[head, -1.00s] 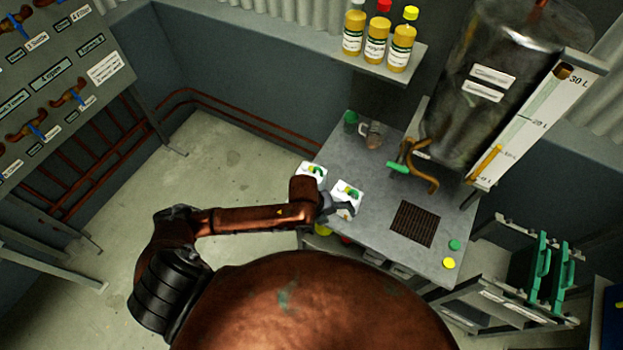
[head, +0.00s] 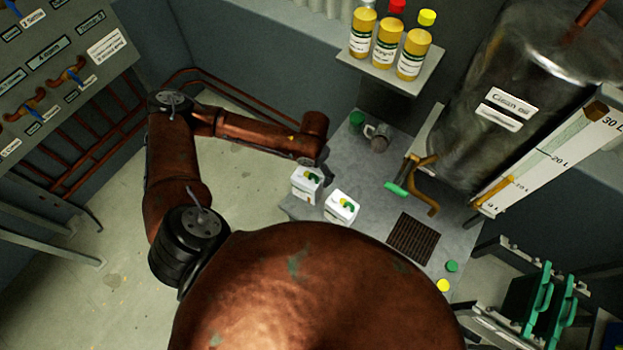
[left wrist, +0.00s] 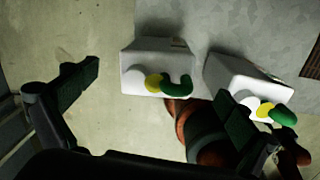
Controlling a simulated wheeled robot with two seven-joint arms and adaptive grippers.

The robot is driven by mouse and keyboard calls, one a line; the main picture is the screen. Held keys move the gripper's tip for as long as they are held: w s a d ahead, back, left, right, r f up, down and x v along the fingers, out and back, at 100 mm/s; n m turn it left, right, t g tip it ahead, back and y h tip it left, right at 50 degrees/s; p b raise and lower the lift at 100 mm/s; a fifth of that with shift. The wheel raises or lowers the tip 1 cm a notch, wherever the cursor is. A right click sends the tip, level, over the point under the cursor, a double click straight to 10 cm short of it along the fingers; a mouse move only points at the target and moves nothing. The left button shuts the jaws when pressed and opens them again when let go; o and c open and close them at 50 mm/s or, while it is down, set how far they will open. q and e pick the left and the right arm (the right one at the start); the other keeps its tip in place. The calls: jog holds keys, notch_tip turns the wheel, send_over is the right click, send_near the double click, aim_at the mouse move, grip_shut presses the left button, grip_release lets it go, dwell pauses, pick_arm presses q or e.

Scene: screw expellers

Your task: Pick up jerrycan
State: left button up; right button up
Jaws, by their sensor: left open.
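Two white jerrycans with green handles and yellow caps stand side by side at the left end of the grey table. In the head view one is the left jerrycan (head: 304,187) and the other the right jerrycan (head: 341,210). My left gripper (head: 309,163) is mostly hidden under its wrist, just behind the left jerrycan. In the left wrist view, my open left gripper (left wrist: 157,88) has its fingers spread with a jerrycan (left wrist: 150,62) ahead between them, apparently apart from it. The other jerrycan (left wrist: 245,78) is behind the right finger. My right gripper is not in view.
The table (head: 365,180) also holds a mug (head: 378,138), a dark grate (head: 411,238) and green and yellow caps. A metal tank (head: 510,100) with a tap stands at the right. A shelf with bottles (head: 387,40) is behind. Floor is clear left of the table.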

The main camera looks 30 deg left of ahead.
aim_at(308, 180)
pick_arm(q)
notch_tip(308, 180, down, 2)
jog(key=shift+s+a+f, duration=0.1)
jog(key=shift+a+f, duration=0.05)
jog(key=shift+f, duration=0.1)
jog(key=shift+s+f, duration=0.15)
jog(key=shift+f, duration=0.15)
jog(key=f, duration=0.3)
jog(key=shift+s+a+f, duration=0.1)
jog(key=shift+a+f, duration=0.1)
jog(key=shift+f, duration=0.5)
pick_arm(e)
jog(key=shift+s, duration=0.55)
pick_arm(q)
jog(key=shift+c, duration=0.3)
jog(key=c, duration=0.6)
jog(key=shift+r, duration=0.1)
jog(key=c, duration=1.2)
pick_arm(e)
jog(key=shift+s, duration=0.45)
